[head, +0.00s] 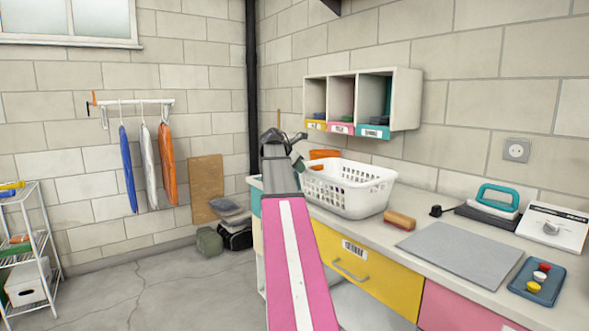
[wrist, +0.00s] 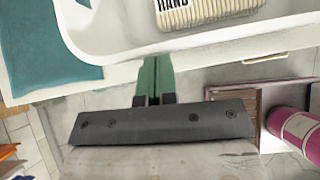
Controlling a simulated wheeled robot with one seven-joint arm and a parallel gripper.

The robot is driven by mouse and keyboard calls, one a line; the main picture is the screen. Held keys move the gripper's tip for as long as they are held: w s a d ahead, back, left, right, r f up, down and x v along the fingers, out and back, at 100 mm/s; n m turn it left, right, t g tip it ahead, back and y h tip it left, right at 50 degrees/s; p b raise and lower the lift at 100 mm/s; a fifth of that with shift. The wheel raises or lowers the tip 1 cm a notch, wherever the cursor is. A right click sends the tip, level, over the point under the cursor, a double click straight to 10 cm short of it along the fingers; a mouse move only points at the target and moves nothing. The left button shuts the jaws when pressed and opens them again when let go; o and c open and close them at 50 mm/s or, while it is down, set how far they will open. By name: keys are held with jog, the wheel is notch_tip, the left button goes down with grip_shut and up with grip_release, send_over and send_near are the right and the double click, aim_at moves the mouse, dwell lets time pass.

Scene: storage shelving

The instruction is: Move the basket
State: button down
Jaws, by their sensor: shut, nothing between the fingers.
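The white basket (head: 350,190), with slotted sides, stands upright on the counter in the head view. My gripper (head: 299,163) is just left of the basket's left end in that view; I cannot tell whether it touches the basket. In the wrist view my gripper's green fingers (wrist: 157,66) are shut together with nothing between them. Their tips are close to the edge of a smooth white container (wrist: 100,42) holding a cream ribbed item (wrist: 215,12) marked HAND. I cannot tell whether this container is the basket.
The counter (head: 395,222) also holds a brush (head: 400,220), a grey mat (head: 462,252), an iron (head: 496,200) and a blue tray (head: 515,285). An orange item (head: 324,154) lies behind the basket. A cubby shelf (head: 405,100) hangs above. Open floor lies left.

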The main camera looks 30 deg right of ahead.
jog(key=shift+d, duration=0.1)
jog(key=d, duration=1.9)
jog(key=shift+w, duration=0.15)
dwell(0.4)
